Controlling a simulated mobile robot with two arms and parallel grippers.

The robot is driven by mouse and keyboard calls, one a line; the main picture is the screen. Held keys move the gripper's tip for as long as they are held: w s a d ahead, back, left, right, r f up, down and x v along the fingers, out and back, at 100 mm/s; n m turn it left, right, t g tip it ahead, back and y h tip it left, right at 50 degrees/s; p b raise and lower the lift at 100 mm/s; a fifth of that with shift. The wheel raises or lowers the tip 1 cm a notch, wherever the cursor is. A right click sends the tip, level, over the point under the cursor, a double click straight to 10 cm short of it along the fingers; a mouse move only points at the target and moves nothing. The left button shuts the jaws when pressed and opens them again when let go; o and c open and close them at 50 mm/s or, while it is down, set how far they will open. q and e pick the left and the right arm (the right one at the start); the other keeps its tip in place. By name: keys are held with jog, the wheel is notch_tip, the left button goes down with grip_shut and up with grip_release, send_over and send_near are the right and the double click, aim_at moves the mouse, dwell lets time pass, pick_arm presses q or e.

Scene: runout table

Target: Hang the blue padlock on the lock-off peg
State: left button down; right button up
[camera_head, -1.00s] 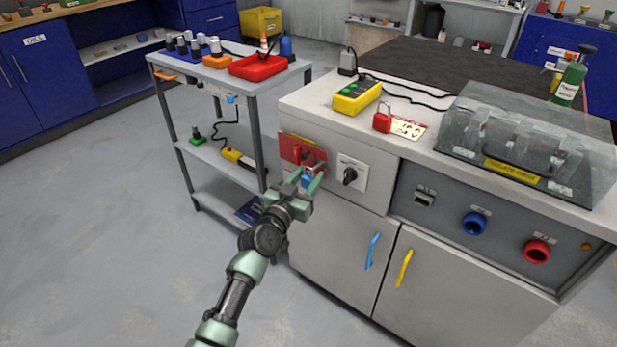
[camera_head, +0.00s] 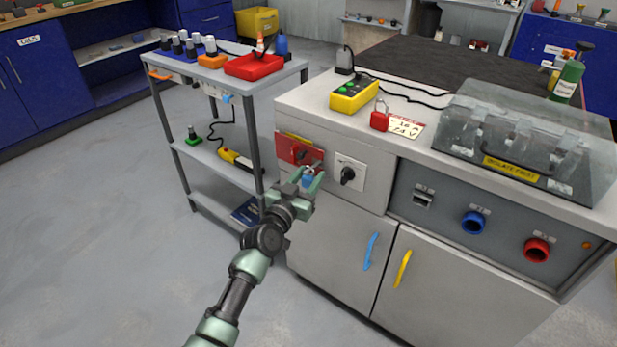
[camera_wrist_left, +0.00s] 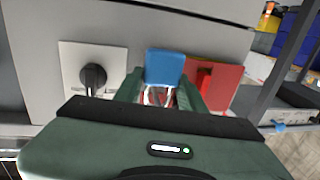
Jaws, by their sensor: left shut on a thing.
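The blue padlock (camera_head: 308,181) is between the fingertips of my left gripper (camera_head: 306,184), which is shut on it. It also shows in the left wrist view (camera_wrist_left: 164,66), its blue body in front of the cabinet face and its metal shackle between the fingers. The red lock-off plate (camera_head: 298,149) is on the cabinet front, just above the padlock; it also shows in the left wrist view (camera_wrist_left: 222,80). The peg is hard to make out, and I cannot tell whether the shackle touches it. My right gripper is not in view.
A black rotary switch (camera_head: 347,174) is right of the red plate. A red padlock (camera_head: 380,119) and yellow control box (camera_head: 354,96) stand on the cabinet top. A grey trolley (camera_head: 265,80) stands to the left, close to my left arm. The floor at left is clear.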

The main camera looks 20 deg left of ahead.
pick_arm(q)
jog(key=c, duration=0.8)
grip_release()
jog(key=shift+o, duration=0.2)
jog(key=shift+s, duration=0.1)
